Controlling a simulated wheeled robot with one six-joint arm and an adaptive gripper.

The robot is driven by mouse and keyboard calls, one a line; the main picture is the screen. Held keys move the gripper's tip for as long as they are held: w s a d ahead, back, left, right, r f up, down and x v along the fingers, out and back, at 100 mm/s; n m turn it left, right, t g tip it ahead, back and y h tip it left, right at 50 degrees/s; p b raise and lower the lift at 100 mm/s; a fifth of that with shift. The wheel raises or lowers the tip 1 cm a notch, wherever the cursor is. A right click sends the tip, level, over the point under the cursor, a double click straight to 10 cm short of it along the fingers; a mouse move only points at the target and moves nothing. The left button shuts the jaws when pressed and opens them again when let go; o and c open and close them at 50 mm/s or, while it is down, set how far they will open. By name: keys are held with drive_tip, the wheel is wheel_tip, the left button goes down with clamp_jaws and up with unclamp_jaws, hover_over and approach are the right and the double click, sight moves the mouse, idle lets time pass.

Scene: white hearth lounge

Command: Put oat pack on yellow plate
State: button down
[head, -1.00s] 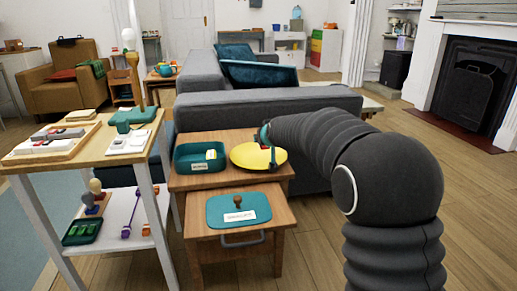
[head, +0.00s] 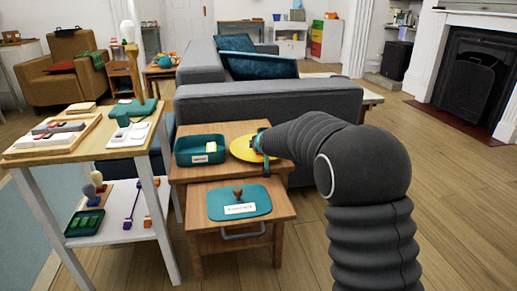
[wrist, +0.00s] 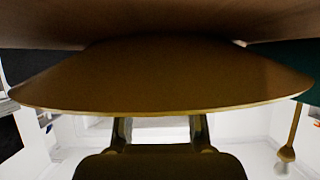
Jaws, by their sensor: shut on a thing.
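The yellow plate (head: 241,150) lies on the wooden side table, to the right of the teal bin. My gripper (head: 258,142) is down over the plate's right part. In the wrist view the plate (wrist: 160,85) fills the upper half, its outer side facing the camera, dark in shadow. My gripper's two fingers (wrist: 160,125) pass behind the plate's near rim, so their tips are hidden. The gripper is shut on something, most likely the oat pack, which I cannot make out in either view.
The teal bin (head: 183,158) holds a small pale yellow thing. A teal lid with a knob (head: 240,206) lies on the lower table in front. A white-legged stand (head: 140,150) with trays is at the left. The grey sofa (head: 270,107) stands close behind.

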drive_tip(key=shift+r, duration=0.1)
drive_tip(key=c, duration=0.8)
unclamp_jaws()
drive_tip(key=v, duration=1.1)
drive_tip(key=shift+w+p, duration=0.1)
drive_tip(key=shift+p, duration=0.3)
drive_tip(key=s+d+r+m+g+h, duration=0.1)
drive_tip(key=s+d, duration=0.5)
drive_tip(key=s, duration=0.3)
drive_tip(key=s+d+r+g+h, duration=0.1)
drive_tip(key=s+d+r+g, duration=0.1)
drive_tip(key=s+d, duration=0.6)
drive_tip(key=s+d+f+g, duration=0.1)
drive_tip(key=s+d+f, duration=0.1)
drive_tip(key=s, duration=0.6)
drive_tip(key=s+d+f+m+g+h, duration=0.1)
drive_tip(key=s+d+f, duration=0.1)
drive_tip(key=s, duration=0.6)
drive_tip(key=s+d+f+m+g, duration=0.1)
drive_tip(key=s+d+f, duration=0.1)
drive_tip(key=s, duration=0.7)
drive_tip(key=shift+d+f+h, duration=0.1)
drive_tip(key=shift+f+h, duration=0.1)
drive_tip(key=shift+h, duration=0.1)
